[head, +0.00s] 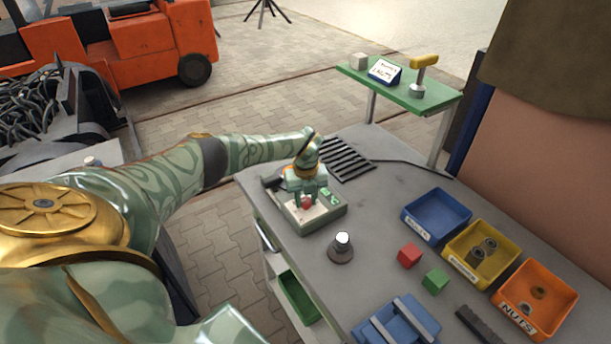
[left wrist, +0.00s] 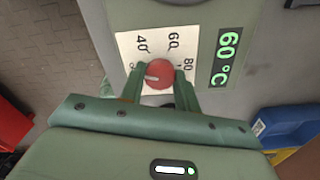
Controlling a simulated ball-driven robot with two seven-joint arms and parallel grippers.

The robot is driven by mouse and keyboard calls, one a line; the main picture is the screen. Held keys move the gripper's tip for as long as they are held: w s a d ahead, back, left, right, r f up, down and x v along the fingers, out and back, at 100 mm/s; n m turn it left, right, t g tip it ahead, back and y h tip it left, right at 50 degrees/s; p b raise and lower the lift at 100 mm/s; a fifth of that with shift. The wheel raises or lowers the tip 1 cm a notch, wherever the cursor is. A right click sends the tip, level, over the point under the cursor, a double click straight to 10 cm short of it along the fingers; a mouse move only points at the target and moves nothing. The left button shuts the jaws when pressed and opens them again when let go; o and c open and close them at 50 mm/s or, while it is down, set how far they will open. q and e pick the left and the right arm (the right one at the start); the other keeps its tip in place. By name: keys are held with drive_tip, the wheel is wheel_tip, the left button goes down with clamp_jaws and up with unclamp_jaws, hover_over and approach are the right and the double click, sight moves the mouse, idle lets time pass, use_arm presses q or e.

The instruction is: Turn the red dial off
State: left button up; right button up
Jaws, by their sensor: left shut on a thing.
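The red dial (head: 306,203) sits on a grey-green control box (head: 334,211) on the workbench. In the left wrist view the dial (left wrist: 158,74) has a white pointer mark and a white scale plate (left wrist: 130,49) with 40, 60 and 80 around it. A green display (left wrist: 226,58) beside the scale reads 60 °C. My left gripper (head: 306,196) reaches down over the box from above. Its fingers are shut on the dial, one on each side. My right gripper does not show in either view.
Blue (head: 437,214), yellow (head: 481,252) and orange (head: 536,298) bins stand at the right of the bench. A white-topped knob (head: 341,247), red block (head: 409,255) and green block (head: 435,281) stand nearer. A black slotted grille (head: 345,159) lies behind the box.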

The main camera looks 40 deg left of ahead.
sight(306, 199)
use_arm(q)
drive_tip(key=shift+w+a+r+n+p, duration=0.1)
drive_tip(key=shift+n+p, duration=0.3)
drive_tip(key=shift+n, duration=0.45)
drive_tip(key=shift+r+n+p, duration=0.1)
drive_tip(key=shift+n+p, duration=0.3)
drive_tip(key=shift+n, duration=0.45)
drive_tip(key=shift+f, duration=0.1)
drive_tip(key=o, duration=1)
wheel_tip(306, 199, up, 6)
drive_tip(key=shift+r+p, duration=0.15)
drive_tip(key=shift+p, duration=0.95)
wheel_tip(306, 199, up, 10)
drive_tip(key=shift+f, duration=0.1)
